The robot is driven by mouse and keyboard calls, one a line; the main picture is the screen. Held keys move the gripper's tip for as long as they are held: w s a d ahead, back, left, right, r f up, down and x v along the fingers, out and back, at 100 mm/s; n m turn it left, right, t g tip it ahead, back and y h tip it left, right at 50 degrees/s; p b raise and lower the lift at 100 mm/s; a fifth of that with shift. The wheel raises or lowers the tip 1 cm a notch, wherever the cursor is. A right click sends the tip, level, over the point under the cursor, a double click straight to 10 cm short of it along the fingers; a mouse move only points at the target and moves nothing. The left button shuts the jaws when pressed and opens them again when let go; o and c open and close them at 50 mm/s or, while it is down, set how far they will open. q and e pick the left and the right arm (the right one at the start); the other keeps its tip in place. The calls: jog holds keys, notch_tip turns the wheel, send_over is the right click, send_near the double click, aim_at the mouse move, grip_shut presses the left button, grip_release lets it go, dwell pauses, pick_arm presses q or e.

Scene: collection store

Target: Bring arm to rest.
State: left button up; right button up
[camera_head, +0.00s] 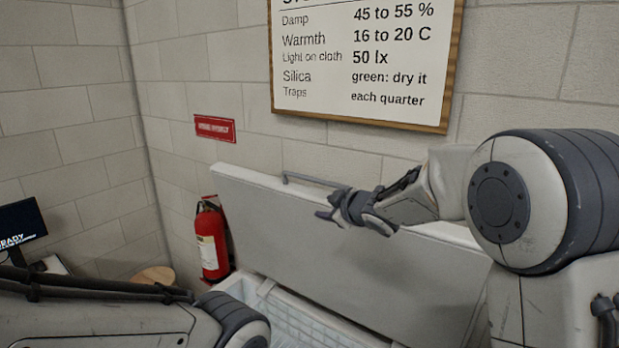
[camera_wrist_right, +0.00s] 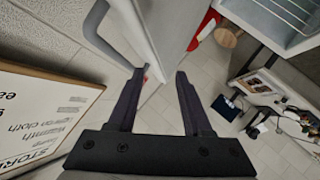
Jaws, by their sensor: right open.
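My right gripper (camera_head: 335,205) is in front of the raised white lid (camera_head: 290,225) of a chest, just below the lid's grey handle (camera_head: 318,180). In the right wrist view the two dark fingers of the gripper (camera_wrist_right: 160,75) stand apart with nothing held between them. The lid (camera_wrist_right: 165,30) and its handle (camera_wrist_right: 135,30) show beyond the fingertips there. I cannot tell whether the fingers touch the lid. My left arm crosses the bottom left of the head view, and its gripper is out of the picture.
The open chest (camera_head: 265,290) has a pale interior below the lid. A red fire extinguisher (camera_head: 212,240) stands left of it. A framed notice board (camera_head: 360,60) and a red sign (camera_head: 215,128) are on the wall. A dark screen (camera_head: 20,225) is at far left.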

jog(key=s+f+m+g+h+b, duration=0.1)
jog(key=s+f+g, duration=0.3)
jog(key=s, duration=1)
jog(key=s+a+f+m+g+h+b, duration=0.1)
jog(key=s+f+g+b, duration=0.3)
jog(key=s+f, duration=0.6)
jog(key=s+f+m+g+h+b, duration=0.2)
jog(key=s+f, duration=0.6)
jog(key=s, duration=1.1)
jog(key=shift+s+a+m+g+b, duration=0.15)
jog(key=shift+s+m+g+b, duration=0.4)
jog(key=shift+g, duration=0.55)
